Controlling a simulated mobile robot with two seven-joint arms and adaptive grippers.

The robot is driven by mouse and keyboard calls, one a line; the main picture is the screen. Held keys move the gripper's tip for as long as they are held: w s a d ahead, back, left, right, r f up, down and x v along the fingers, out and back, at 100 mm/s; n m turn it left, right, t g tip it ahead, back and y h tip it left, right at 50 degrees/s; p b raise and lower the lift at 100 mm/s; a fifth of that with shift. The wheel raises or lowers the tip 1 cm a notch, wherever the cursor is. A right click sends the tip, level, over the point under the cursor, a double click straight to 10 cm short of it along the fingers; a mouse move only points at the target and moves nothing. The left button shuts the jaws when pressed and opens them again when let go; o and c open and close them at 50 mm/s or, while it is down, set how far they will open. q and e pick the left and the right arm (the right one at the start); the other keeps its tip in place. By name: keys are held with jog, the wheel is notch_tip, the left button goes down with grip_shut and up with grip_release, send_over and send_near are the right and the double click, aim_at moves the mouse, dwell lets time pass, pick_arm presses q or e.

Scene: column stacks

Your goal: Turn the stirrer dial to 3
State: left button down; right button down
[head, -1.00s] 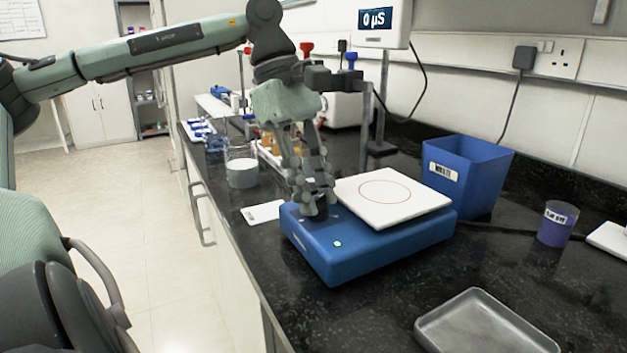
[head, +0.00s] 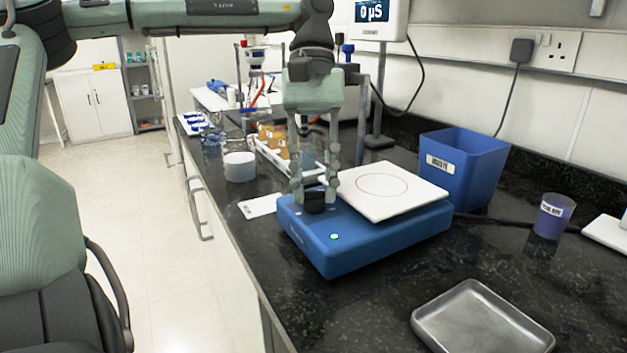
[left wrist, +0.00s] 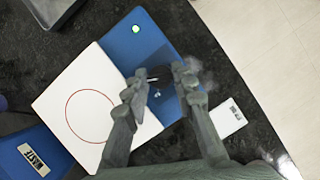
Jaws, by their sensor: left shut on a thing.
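The blue stirrer (head: 365,241) stands on the black bench with a white square top plate (head: 412,200) marked with a red circle. Its black dial (head: 314,201) is on the front left of the blue body, beside a lit green light (head: 334,236). My left gripper (head: 314,190) points down over the dial, its two fingers on either side, shut on it. The left wrist view shows the fingers (left wrist: 160,82) around the dark dial, with a light pointer mark beside them; the dial's setting is too small to read. My right gripper is not in view.
A blue waste bin (head: 463,170) stands behind the stirrer, a purple-filled beaker (head: 552,217) to the right, and a metal tray (head: 482,318) in front. Bench between stirrer and tray is clear.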

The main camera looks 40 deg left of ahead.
pick_arm(q)
jog(key=shift+m, duration=0.5)
jog(key=c, duration=1.5)
grip_release()
jog(key=v, duration=1.2)
jog(key=shift+w+d, duration=0.15)
jog(key=shift+d, duration=0.05)
